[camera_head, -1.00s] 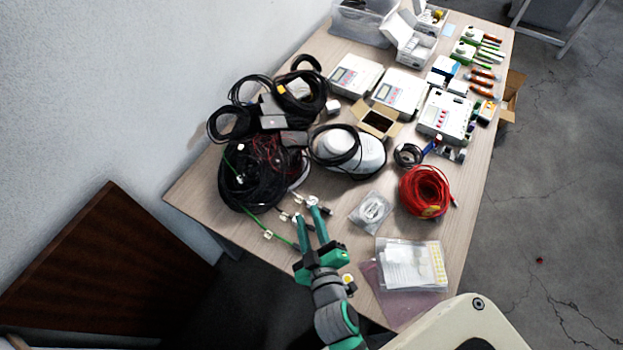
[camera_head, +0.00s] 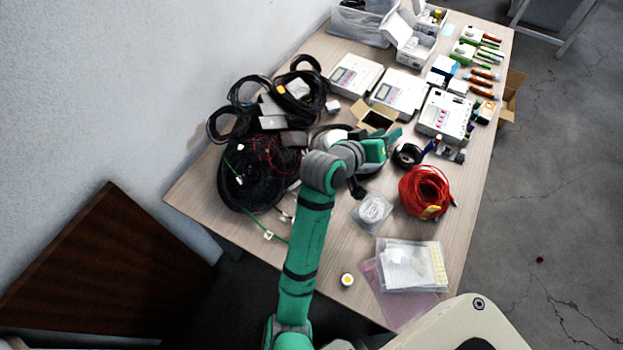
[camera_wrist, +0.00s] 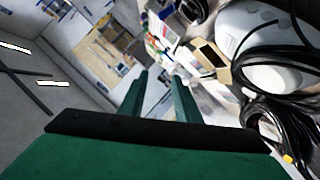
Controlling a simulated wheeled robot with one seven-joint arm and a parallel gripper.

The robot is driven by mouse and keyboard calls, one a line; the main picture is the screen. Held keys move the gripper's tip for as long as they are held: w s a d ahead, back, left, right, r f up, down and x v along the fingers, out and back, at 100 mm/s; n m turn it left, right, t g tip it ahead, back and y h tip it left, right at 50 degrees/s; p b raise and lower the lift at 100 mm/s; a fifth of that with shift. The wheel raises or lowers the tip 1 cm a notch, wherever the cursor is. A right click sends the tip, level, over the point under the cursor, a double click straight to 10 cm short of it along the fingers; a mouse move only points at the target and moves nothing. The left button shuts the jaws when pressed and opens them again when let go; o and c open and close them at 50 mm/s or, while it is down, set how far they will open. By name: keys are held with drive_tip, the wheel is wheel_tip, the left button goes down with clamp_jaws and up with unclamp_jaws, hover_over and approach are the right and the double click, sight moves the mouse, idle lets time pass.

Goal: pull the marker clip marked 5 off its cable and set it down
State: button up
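A green cable (camera_head: 277,237) runs off the left front edge of the table. White marker clips sit along it: one at the table edge (camera_head: 268,235), one nearer my arm (camera_head: 285,217). More small white tags show on the black cable pile. Their numbers are too small to read, so I cannot tell which is 5. My gripper (camera_head: 394,135) is up over the middle of the table, well away from these clips. In the wrist view its two fingers (camera_wrist: 161,80) stand apart with no clip visible between them. My arm hides part of the table by the cable ends.
Black cable coils (camera_head: 252,185) crowd the left of the table (camera_head: 335,245). A red cable coil (camera_head: 425,190), a bagged white coil (camera_head: 372,210) and plastic bags (camera_head: 410,265) lie to the right. An open cardboard box (camera_head: 376,118) stands near my gripper. Bare tabletop shows at the front.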

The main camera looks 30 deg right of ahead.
drive_tip(key=w+a+f+m+g+y, duration=0.15)
drive_tip(key=a+f+y, duration=0.25)
drive_tip(key=a+y, duration=0.45)
drive_tip(key=w+a+f+m+g+y, duration=0.1)
drive_tip(key=a+f+m+g+y, duration=0.25)
drive_tip(key=a, duration=0.85)
drive_tip(key=shift+n+t+y, duration=0.3)
drive_tip(key=shift+t+y, duration=0.4)
drive_tip(key=shift+t, duration=0.1)
wheel_tip(320, 180, down, 12)
drive_tip(key=shift+r, duration=0.25)
clamp_jaws()
